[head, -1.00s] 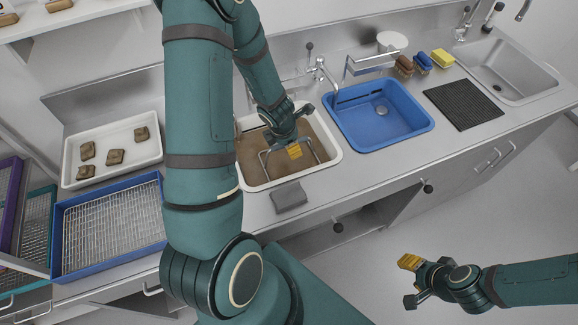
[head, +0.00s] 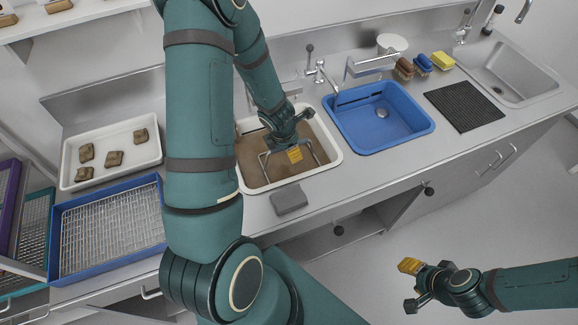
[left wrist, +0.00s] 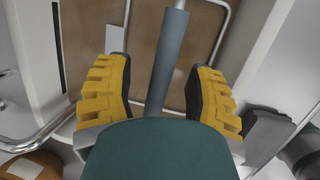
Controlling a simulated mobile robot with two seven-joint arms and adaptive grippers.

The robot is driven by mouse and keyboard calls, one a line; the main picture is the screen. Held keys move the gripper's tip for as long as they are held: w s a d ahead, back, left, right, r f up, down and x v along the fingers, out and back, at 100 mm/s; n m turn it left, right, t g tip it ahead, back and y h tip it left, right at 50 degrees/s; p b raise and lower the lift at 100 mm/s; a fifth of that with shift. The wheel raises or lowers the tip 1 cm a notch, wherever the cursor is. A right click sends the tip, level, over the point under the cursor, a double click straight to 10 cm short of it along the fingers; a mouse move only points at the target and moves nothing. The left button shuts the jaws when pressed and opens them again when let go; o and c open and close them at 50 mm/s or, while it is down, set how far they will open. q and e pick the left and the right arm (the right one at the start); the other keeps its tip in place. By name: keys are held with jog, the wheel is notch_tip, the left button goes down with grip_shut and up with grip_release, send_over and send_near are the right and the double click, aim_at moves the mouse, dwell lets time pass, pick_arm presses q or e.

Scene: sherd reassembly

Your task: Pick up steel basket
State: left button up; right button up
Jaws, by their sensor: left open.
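The steel basket (head: 265,167) sits in the white-rimmed basin (head: 332,160) of murky brown water. Only its wire frame shows; the lower part is hidden by the water. My left gripper (head: 293,152) is over the basket, pointing down. In the left wrist view, its two yellow-padded fingers (left wrist: 160,95) are apart. A grey bar (left wrist: 170,60), apparently the basket's handle, runs between them, and steel wire (left wrist: 222,35) shows beyond. My right gripper (head: 409,284) is open and empty over the floor at the lower right.
A blue basin (head: 421,125) is right of the brown one, with a tap (head: 323,72) behind. A grey block (head: 289,199) lies on the counter in front. A white tray of sherds (head: 112,133) and a blue rack tray (head: 108,228) are at left. A cabinet door stands open below.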

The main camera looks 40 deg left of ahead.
pick_arm(q)
grip_shut()
